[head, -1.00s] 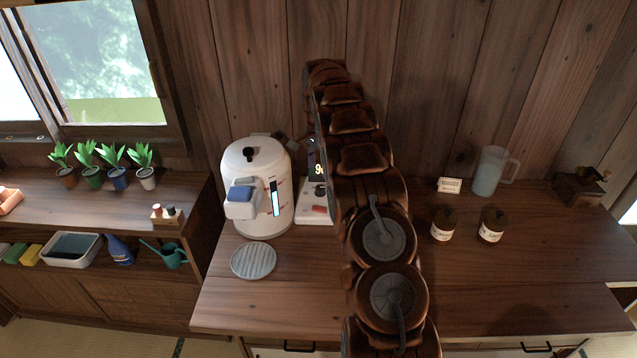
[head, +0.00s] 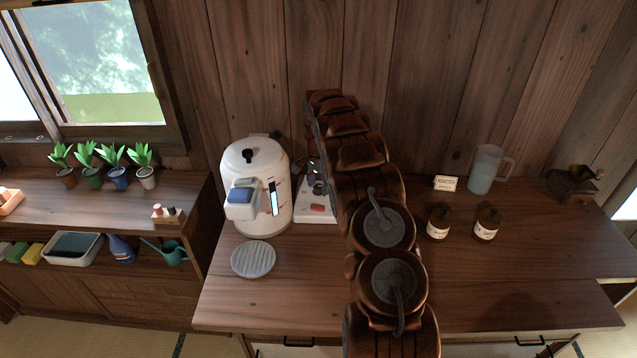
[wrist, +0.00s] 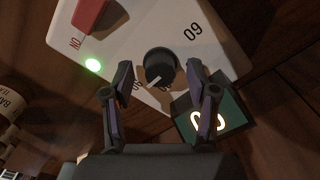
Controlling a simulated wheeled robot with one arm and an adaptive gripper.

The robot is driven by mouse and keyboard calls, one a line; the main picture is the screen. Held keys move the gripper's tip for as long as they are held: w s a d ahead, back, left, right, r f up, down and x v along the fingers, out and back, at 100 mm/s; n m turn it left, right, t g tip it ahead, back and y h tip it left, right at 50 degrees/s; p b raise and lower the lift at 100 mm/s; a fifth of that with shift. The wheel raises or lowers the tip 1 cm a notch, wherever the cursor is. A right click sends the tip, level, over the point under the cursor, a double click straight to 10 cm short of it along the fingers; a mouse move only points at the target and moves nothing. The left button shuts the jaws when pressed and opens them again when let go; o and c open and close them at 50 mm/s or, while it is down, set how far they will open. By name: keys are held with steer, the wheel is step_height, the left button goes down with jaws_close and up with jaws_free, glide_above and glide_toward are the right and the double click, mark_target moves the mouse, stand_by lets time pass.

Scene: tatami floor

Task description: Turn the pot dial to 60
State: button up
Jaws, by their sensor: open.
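The round black dial (wrist: 160,62) sits on a white control panel (wrist: 140,28), upside down in the wrist view. Its white pointer points down-left there, away from the printed 60 at upper right. My gripper (wrist: 159,75) is open, with one finger on each side of the dial; I cannot tell if they touch it. A small display (wrist: 212,120) beside the dial has lit digits, partly covered by the right finger. In the head view the panel (head: 312,212) stands right of the white pot (head: 262,170); my arm hides part of it.
A red switch (wrist: 90,14) and a lit green lamp (wrist: 93,65) are on the panel. A round grey trivet (head: 253,259) lies before the pot. Two jars (head: 438,224) and a jug (head: 486,170) stand right of my arm. The counter's front is mostly clear.

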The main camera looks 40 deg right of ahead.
steer(key=shift+c, duration=0.4)
jaws_close()
